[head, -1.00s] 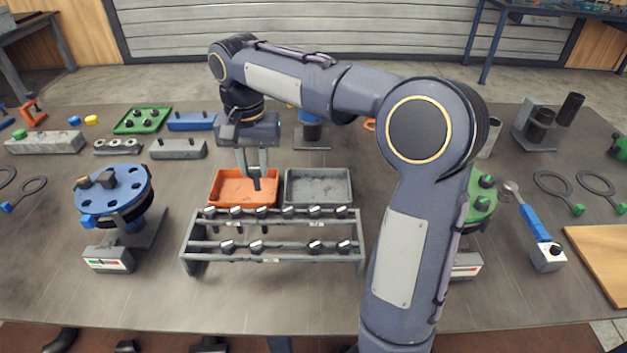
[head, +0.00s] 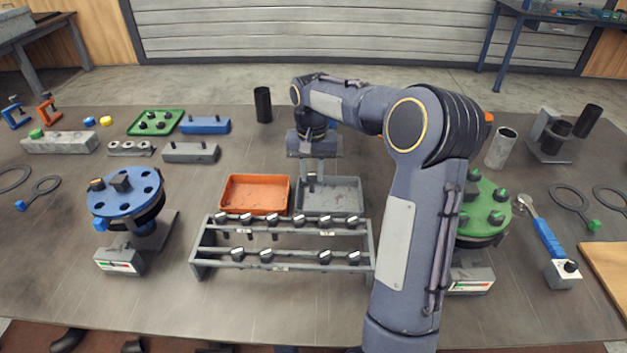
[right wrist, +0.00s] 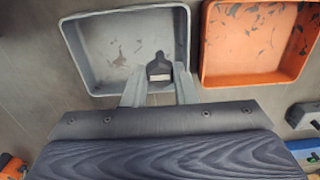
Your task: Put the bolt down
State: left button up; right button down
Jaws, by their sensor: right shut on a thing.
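My right gripper (head: 314,180) is over the grey tray (head: 343,208) behind the bolt rack. In the right wrist view its two fingers (right wrist: 160,84) are shut on a dark bolt (right wrist: 158,67), whose head shows between the fingertips. The bolt appears over the near part of the grey tray (right wrist: 84,60); I cannot tell whether it touches the tray floor. In the head view the bolt (head: 311,182) is small and partly hidden by the fingers. My left gripper does not show.
An empty orange tray (head: 254,212) stands left of the grey one. A grey rack (head: 282,266) with two rows of bolts is in front. A blue flange (head: 127,192) stands left, and a green flange (head: 486,205) stands right, partly behind my arm.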

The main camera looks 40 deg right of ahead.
aim_at(313, 173)
jog(key=shift+d+f, duration=0.15)
jog(key=shift+f, duration=0.75)
jog(key=shift+d+f, duration=0.1)
jog(key=shift+f, duration=0.8)
jog(key=shift+f, duration=0.1)
jog(key=c, duration=1.2)
grip_release()
jog(key=shift+o, duration=0.2)
